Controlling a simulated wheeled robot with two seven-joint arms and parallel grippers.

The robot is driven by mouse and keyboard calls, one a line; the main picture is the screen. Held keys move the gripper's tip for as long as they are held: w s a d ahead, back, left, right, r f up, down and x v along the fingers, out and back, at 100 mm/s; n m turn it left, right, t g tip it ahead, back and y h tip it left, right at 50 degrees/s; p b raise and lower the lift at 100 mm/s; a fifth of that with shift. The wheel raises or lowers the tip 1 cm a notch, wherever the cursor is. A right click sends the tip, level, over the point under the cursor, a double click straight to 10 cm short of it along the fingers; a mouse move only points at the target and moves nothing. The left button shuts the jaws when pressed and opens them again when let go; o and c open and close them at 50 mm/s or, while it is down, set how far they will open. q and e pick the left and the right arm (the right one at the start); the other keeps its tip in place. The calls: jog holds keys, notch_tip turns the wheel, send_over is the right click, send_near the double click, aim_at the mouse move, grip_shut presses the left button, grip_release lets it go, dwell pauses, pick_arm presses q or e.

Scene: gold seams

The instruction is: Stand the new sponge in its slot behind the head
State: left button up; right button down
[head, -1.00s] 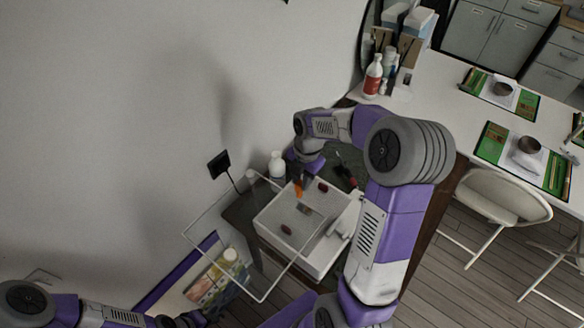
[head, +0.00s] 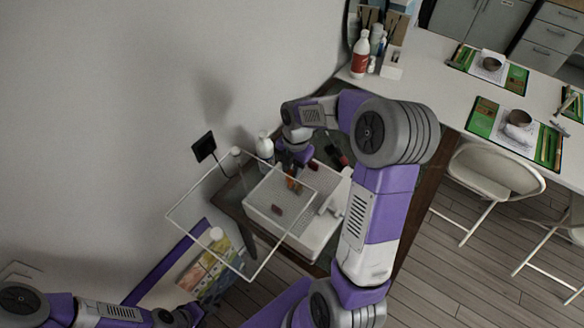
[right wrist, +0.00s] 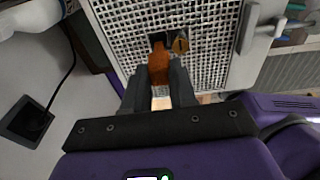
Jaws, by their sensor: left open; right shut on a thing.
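My right gripper (right wrist: 160,92) is shut on an orange block (right wrist: 158,65), which I take to be the sponge. The block also shows under the gripper in the head view (head: 291,184). It is over the white mesh-topped box (head: 270,222). In the right wrist view its far end meets a small dark opening or block (right wrist: 157,40), beside a piece with a yellow mark (right wrist: 180,42). I cannot tell whether the end is inside it. My left gripper (head: 186,317) is open and empty at the lower left, away from the box.
Two dark red pieces lie on the box, one (head: 277,210) near its left side. A white bottle (head: 265,146) stands behind, near a black wall socket (head: 203,146). A long white table (head: 440,85) is at right.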

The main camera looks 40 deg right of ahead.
jog(key=shift+d+p, duration=0.15)
jog(key=shift+p, duration=0.2)
dwell(0.6)
dwell(1.1)
jog(key=shift+f+b, duration=1.05)
jog(key=shift+f, duration=0.9)
dwell(1.2)
jog(key=c, duration=0.8)
grip_release()
jog(key=shift+r, duration=0.15)
jog(key=shift+r+p, duration=3.05)
jog(key=shift+r, duration=0.4)
